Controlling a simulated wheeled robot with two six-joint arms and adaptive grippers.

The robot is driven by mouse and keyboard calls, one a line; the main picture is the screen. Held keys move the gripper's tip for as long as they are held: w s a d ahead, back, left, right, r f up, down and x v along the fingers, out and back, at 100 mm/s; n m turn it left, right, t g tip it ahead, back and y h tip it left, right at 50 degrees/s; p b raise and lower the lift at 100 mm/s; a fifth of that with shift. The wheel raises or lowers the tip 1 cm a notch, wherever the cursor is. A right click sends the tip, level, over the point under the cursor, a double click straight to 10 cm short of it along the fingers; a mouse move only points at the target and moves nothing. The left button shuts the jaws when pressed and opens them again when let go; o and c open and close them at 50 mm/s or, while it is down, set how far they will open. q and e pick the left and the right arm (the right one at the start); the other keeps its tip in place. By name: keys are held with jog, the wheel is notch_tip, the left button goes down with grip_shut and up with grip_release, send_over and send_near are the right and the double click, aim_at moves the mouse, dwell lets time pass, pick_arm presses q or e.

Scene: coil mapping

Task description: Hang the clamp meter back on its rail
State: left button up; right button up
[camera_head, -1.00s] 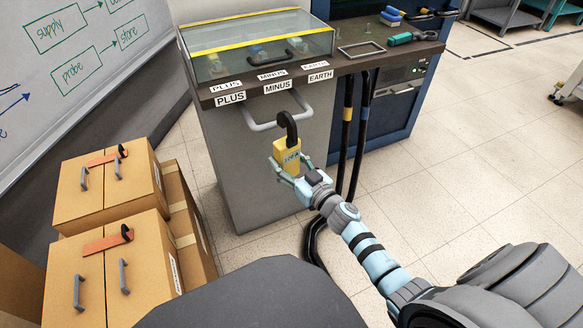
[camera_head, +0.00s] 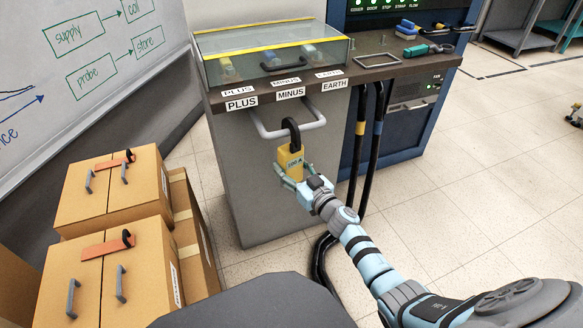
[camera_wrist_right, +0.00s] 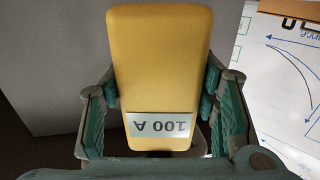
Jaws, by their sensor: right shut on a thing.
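The clamp meter (camera_head: 290,162) has a yellow body, a "100 A" label and a black hooked jaw at its top. My right gripper (camera_wrist_right: 160,115) is shut on the yellow body, with a finger on each side in the right wrist view. The meter is upright in front of the grey cabinet. The rail (camera_head: 308,126) is a grey bar standing out from the cabinet front. The black jaw overlaps the rail in the head view; I cannot tell whether it is around the bar or just in front. The jaw is hidden in the wrist view. My left gripper is not in view.
A glass-lidded case (camera_head: 265,55) sits on the cabinet top above PLUS, MINUS and EARTH labels. Black cables (camera_head: 370,150) hang right of the rail. Cardboard boxes (camera_head: 105,270) stand at the left. Open floor (camera_head: 470,210) lies to the right.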

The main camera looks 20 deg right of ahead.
dwell(0.3)
jog(key=o, duration=1.6)
jog(key=shift+s+f, duration=0.1)
